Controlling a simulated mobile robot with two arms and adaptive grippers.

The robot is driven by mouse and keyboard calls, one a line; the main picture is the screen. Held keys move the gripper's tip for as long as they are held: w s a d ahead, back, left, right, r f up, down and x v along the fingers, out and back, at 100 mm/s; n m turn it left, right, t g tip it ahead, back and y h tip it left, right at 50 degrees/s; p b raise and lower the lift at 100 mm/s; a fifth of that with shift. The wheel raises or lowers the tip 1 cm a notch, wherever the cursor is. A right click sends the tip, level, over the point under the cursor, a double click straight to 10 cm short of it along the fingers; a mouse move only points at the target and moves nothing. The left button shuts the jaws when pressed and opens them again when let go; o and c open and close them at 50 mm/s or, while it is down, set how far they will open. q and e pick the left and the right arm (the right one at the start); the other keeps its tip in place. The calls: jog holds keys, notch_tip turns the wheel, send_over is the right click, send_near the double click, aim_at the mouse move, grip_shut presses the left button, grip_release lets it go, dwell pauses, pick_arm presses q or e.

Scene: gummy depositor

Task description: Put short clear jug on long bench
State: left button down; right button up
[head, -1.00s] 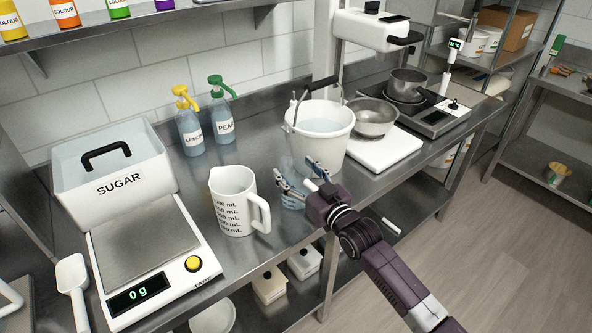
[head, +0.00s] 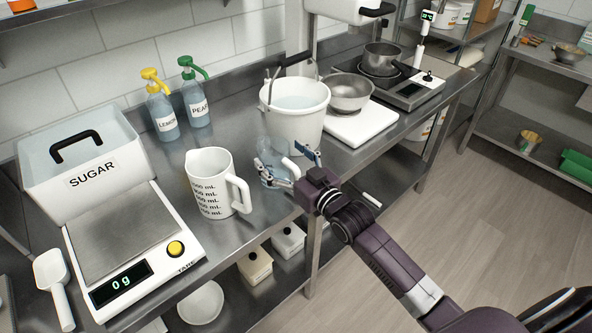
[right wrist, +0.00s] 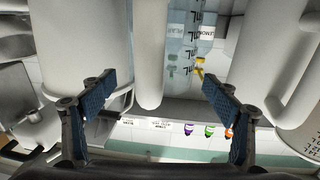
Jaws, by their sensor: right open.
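The short clear jug (head: 268,179) stands on the long bench (head: 262,215), between the white bucket and the tall white jug. It is see-through, partly hidden by my right gripper. In the right wrist view its clear wall with mL marks (right wrist: 188,22) shows behind its pale handle (right wrist: 150,55). My right gripper (head: 286,163) is at the jug's handle side, low over the bench's front edge. Its fingers are apart, and in the right wrist view (right wrist: 158,92) the handle lies between them with gaps on both sides. My left gripper is not in view.
The white bucket (head: 297,125) stands close behind the clear jug, and the tall white jug (head: 212,185) stands to its left. Two pump bottles (head: 163,120), a scale (head: 125,240) and a sugar bin (head: 85,175) are further left. A hob (head: 410,90) is at right.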

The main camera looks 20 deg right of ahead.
jog(key=b+v, duration=0.1)
jog(key=v, duration=0.7)
jog(key=shift+s, duration=0.3)
